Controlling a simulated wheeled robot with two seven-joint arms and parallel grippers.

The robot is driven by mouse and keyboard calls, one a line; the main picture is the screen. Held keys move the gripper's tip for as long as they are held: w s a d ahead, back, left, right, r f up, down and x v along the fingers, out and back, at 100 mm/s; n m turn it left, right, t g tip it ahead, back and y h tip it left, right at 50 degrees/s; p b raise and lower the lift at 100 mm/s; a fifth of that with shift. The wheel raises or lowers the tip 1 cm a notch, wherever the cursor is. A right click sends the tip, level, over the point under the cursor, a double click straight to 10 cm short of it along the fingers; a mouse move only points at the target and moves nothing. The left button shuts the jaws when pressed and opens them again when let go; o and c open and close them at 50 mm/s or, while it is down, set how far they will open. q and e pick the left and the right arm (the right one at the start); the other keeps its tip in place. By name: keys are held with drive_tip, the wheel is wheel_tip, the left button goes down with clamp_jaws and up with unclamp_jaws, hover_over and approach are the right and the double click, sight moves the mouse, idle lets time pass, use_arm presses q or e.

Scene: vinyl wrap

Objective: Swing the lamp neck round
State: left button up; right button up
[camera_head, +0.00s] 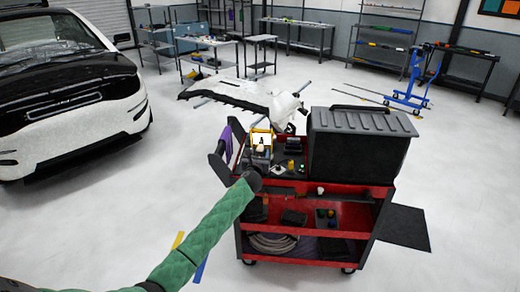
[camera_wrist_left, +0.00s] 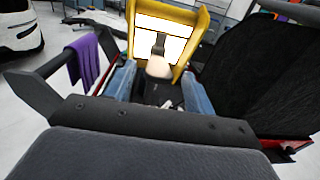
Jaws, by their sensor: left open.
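The lamp (camera_head: 261,137) is a small yellow-framed work light with a bright white panel, standing on the top of the red cart. In the left wrist view the lamp's yellow frame (camera_wrist_left: 198,42) fills the upper middle, with a dark neck and a pale rounded knob (camera_wrist_left: 159,67) in front of the lit panel. My left gripper (camera_wrist_left: 160,88) is open, its two blue-grey fingertips on either side below the knob. I cannot tell whether they touch anything. In the head view my left gripper (camera_head: 257,165) is at the cart's near left side. My right gripper is not in view.
The red cart (camera_head: 330,188) carries a large dark case (camera_head: 358,142) right of the lamp and small items on top. A purple cloth (camera_wrist_left: 88,57) hangs on the cart's handle at left. A white car (camera_head: 70,85) stands far left. Open floor surrounds the cart.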

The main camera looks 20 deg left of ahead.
sight(260, 142)
use_arm(q)
drive_tip(key=shift+x, duration=1.15)
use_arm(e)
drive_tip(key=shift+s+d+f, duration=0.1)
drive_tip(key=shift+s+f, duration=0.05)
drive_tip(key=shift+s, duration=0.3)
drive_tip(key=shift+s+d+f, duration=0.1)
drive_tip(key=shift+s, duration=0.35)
use_arm(q)
drive_tip(key=shift+c, duration=0.4)
clamp_jaws()
drive_tip(key=shift+a, duration=0.1)
drive_tip(key=shift+a, duration=0.1)
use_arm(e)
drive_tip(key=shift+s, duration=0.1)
